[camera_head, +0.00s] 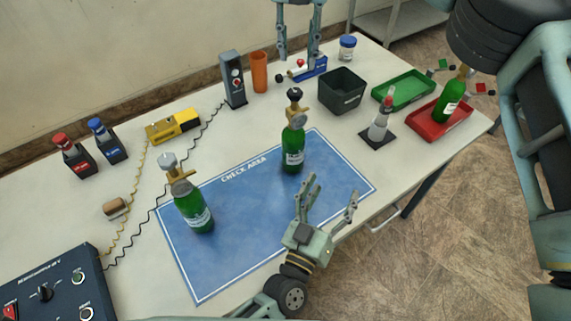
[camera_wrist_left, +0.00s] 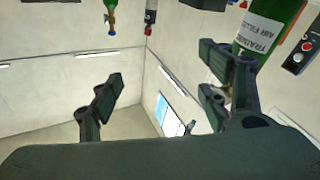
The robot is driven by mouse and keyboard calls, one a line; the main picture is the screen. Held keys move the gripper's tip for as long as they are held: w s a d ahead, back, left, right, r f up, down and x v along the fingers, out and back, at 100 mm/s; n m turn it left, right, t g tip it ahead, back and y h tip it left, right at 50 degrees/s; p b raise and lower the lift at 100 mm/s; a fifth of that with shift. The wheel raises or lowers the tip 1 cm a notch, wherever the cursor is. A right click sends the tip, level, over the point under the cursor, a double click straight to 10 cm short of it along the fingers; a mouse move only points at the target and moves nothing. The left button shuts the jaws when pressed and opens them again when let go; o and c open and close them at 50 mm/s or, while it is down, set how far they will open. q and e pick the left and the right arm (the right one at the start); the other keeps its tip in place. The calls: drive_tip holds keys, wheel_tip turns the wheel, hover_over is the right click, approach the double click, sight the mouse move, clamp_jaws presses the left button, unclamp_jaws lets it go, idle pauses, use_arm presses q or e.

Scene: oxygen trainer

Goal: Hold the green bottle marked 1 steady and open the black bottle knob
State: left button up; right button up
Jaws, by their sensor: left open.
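A green bottle with a black knob (camera_head: 295,95) on its brass valve stands upright on the blue check-area mat (camera_head: 245,245); its body (camera_head: 293,150) has a white label whose number I cannot read. A second green bottle (camera_head: 195,208) with a grey knob stands on the mat's left part. My left gripper (camera_head: 332,188) is open and empty in front of the black-knob bottle, apart from it. A green bottle (camera_wrist_left: 268,28) shows at the upper right of the left wrist view, behind one finger of this gripper (camera_wrist_left: 165,90). My right gripper (camera_head: 299,60) is open beyond the black-knob bottle.
A black bin (camera_head: 342,90), a green tray (camera_head: 403,90) and a red tray (camera_head: 430,125) with another green bottle (camera_head: 450,105) stand at the right. A grey device (camera_head: 233,80) and an orange cup (camera_head: 259,72) stand behind. The mat between the two bottles is clear.

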sight(290, 150)
use_arm(q)
drive_tip(key=w+a+y, duration=0.1)
drive_tip(key=w+a, duration=0.1)
drive_tip(key=a, duration=0.1)
drive_tip(key=w+a+y, duration=0.1)
drive_tip(key=w+a, duration=0.2)
drive_tip(key=a, duration=0.1)
drive_tip(key=w+a+y, duration=0.2)
drive_tip(key=w+a, duration=0.1)
drive_tip(key=a, duration=0.1)
drive_tip(key=shift+w+f+m+g, duration=0.2)
drive_tip(key=shift+f+m+g, duration=0.1)
drive_tip(key=shift+f, duration=0.05)
drive_tip(key=shift+w, duration=0.25)
drive_tip(key=x, duration=0.7)
drive_tip(key=shift+w, duration=0.15)
drive_tip(key=shift+c, duration=0.3)
clamp_jaws()
